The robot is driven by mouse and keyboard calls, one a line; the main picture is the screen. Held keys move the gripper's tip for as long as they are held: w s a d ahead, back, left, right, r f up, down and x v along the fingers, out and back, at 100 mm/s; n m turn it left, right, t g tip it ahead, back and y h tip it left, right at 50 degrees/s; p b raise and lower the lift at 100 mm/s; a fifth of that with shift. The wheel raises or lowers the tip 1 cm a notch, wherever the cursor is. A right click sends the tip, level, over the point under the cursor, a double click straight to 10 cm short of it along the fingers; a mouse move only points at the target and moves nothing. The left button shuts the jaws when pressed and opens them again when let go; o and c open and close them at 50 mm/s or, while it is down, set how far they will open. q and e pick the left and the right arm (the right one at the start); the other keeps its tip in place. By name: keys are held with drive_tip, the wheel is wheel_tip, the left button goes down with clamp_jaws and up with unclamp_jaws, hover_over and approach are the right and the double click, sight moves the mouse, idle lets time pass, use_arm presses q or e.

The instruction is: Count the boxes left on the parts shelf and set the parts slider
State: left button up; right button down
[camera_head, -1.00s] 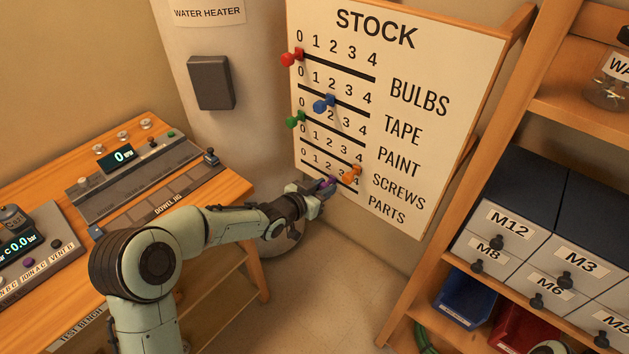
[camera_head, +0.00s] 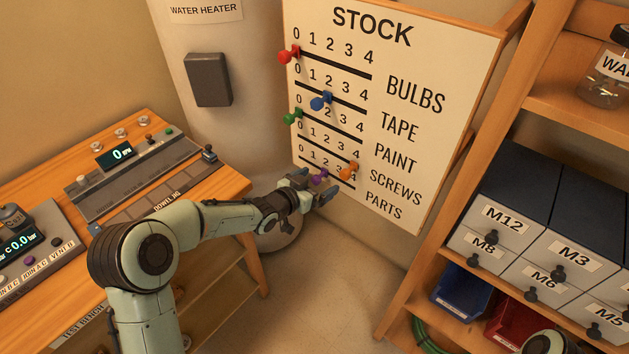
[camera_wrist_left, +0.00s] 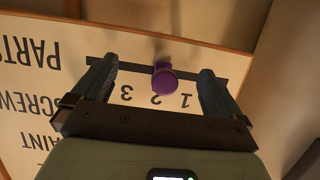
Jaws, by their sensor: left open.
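The white stock board (camera_head: 440,50) has several slider rows. My left gripper (camera_head: 316,184) is open at this knob. In the left wrist view the purple knob (camera_wrist_left: 165,77) shows between the spread fingers, apart from both. The grey boxes labelled M12 (camera_head: 495,228), M3 (camera_head: 563,262), M8, M6 and M5 stand on the wooden shelf (camera_head: 567,112) at the right. My right gripper is not in view.
The orange knob (camera_head: 348,170) sits just above and right of the purple one, close to my gripper. A blue bin (camera_head: 461,292) and a red bin (camera_head: 514,323) stand low on the shelf. The wooden bench (camera_head: 225,182) with consoles is at the left.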

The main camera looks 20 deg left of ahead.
use_arm(q)
drive_tip(key=shift+s, duration=0.15)
drive_tip(key=s+a, duration=0.3)
drive_tip(key=s, duration=0.5)
drive_tip(key=shift+s+b, duration=0.2)
drive_tip(key=shift+b, duration=0.1)
idle(0.5)
drive_tip(key=s+d+f+n+g+p, duration=0.1)
drive_tip(key=s+d+f+n+g, duration=0.15)
drive_tip(key=f, duration=0.45)
drive_tip(key=s+d+f+n+g+y+p, duration=0.1)
drive_tip(key=s+f+g, duration=0.1)
drive_tip(key=s+f, duration=0.35)
drive_tip(key=s+d+f+n+g+p, duration=0.1)
drive_tip(key=s+f+n+g, duration=0.1)
drive_tip(key=f, duration=0.6)
drive_tip(key=s+d+f+g, duration=0.2)
drive_tip(key=s+f, duration=0.1)
drive_tip(key=s, duration=0.5)
drive_tip(key=s+d+f+n+g+p, duration=0.1)
drive_tip(key=s+d+f+g, duration=0.1)
drive_tip(key=s, duration=0.6)
drive_tip(key=s+d+f+n+g+p, duration=0.1)
drive_tip(key=s+f+g, duration=0.3)
drive_tip(key=s, duration=0.4)
drive_tip(key=shift+d+f, duration=0.55)
drive_tip(key=shift+f, duration=0.2)
drive_tip(key=shift+n, duration=0.25)
idle(0.8)
